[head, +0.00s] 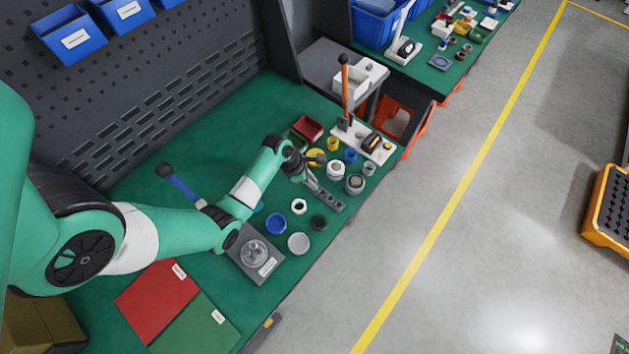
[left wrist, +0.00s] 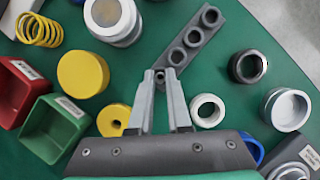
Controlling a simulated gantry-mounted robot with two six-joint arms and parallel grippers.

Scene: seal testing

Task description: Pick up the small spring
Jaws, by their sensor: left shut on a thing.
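My left gripper (head: 311,184) points down at one end of a grey holed block (head: 330,199). In the left wrist view its fingertips (left wrist: 160,75) are close together over the end hole of the block (left wrist: 192,38). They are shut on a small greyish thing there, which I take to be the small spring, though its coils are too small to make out. I cannot tell whether it is clear of the hole. A larger yellow spring (left wrist: 39,30) stands apart at the upper left of that view. My right gripper is not in view.
Close around are a yellow disc (left wrist: 83,73), a yellow ring (left wrist: 113,119), a white ring (left wrist: 207,110), a dark ring (left wrist: 248,67), and red (left wrist: 20,88) and green (left wrist: 52,130) bins. A lever press (head: 346,92) stands behind. The bench's front edge is close.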

